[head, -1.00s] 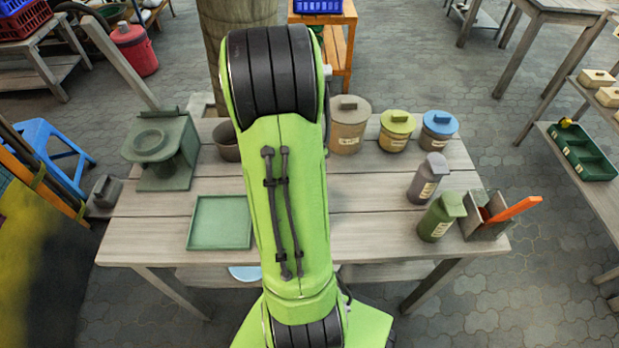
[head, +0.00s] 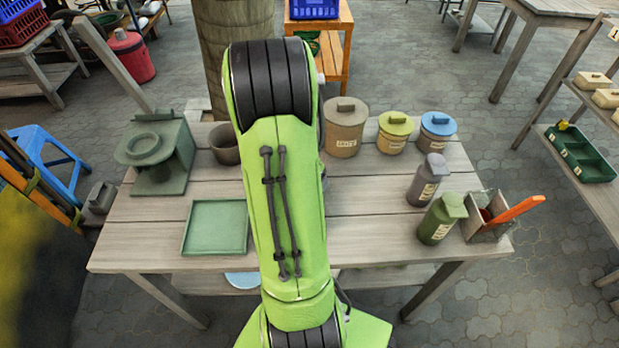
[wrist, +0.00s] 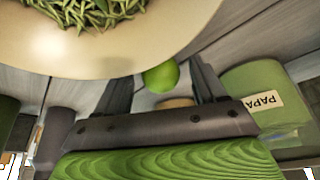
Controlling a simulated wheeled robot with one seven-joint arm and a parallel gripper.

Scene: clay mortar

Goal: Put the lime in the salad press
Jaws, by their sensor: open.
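A round green lime (wrist: 161,76) shows in the wrist view, in line with the gap between the fingers of my gripper (wrist: 163,84). My gripper is open; whether the fingers touch the lime cannot be told. In the head view my arm hides both the gripper and the lime. A grey-green stand with a round ring on top (head: 174,177) is at the table's far left; it looks like the salad press.
A cream bowl of green beans (wrist: 100,62) is close to the fingers, and a green labelled jar (wrist: 254,92) is at right. The wooden table (head: 150,233) also bears a green tray (head: 215,228), a brown pot (head: 226,150), lidded jars and a box with an orange-handled tool (head: 482,230).

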